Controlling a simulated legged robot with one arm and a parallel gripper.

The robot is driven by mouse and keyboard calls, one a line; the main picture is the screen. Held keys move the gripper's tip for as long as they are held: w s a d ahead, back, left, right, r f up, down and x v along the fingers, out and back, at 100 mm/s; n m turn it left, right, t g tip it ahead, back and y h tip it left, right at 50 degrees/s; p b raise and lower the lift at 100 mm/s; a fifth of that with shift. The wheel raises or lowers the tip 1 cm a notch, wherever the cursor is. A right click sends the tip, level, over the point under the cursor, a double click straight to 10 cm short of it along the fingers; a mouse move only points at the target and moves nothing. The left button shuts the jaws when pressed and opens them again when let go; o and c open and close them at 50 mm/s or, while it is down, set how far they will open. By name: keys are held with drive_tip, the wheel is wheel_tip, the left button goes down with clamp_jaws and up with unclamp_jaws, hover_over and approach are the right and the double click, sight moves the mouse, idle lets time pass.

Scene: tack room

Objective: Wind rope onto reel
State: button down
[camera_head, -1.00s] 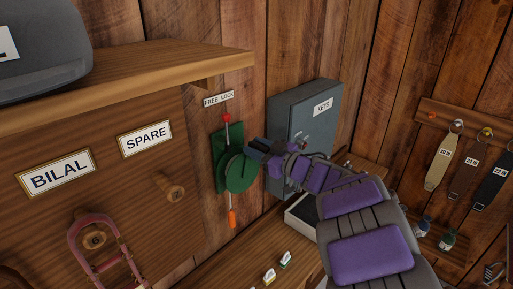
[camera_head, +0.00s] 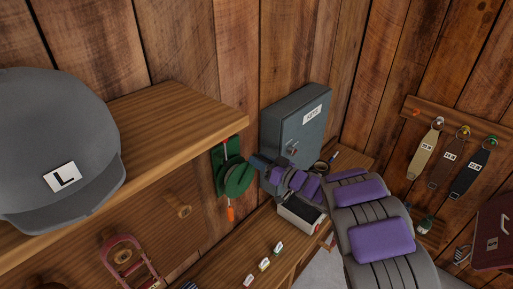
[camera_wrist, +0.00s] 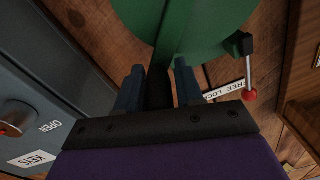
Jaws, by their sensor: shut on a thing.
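A green reel (camera_head: 236,178) on a green backplate (camera_head: 222,158) is fixed to the plank wall under the shelf. An orange piece (camera_head: 231,213) hangs just below it. My gripper (camera_head: 256,164) is at the reel's right side. In the wrist view, its blue fingers (camera_wrist: 158,88) are shut on a dark handle (camera_wrist: 158,90) in front of the green reel disc (camera_wrist: 205,25). A lever with a red knob (camera_wrist: 250,95) stands beside the FREE LOCK label (camera_wrist: 225,91). Any rope on the reel is too small to make out.
A grey key cabinet (camera_head: 297,128) stands right of the reel, close to my arm. The wooden shelf (camera_head: 165,112) with a grey helmet (camera_head: 62,150) overhangs at left. An open box (camera_head: 300,214) and small tags (camera_head: 264,264) lie on the bench below. Straps (camera_head: 424,153) hang at right.

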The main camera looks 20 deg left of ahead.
drive_tip(key=p, duration=0.1)
drive_tip(key=w+m+p, duration=0.1)
drive_tip(key=shift+d+f+m+p, duration=0.25)
drive_tip(key=shift+m+p, duration=0.05)
drive_tip(key=shift+p, duration=0.05)
wheel_tip(320, 180, down, 6)
drive_tip(key=w+m+p, duration=0.2)
drive_tip(key=m+p, duration=0.3)
drive_tip(key=p, duration=0.1)
drive_tip(key=shift+d+r+t+p, duration=0.15)
drive_tip(key=shift+d+t+p, duration=0.15)
drive_tip(key=shift+d+p, duration=0.1)
drive_tip(key=shift+s, duration=0.1)
drive_tip(key=c, duration=0.9)
unclamp_jaws()
drive_tip(key=shift+d, duration=0.1)
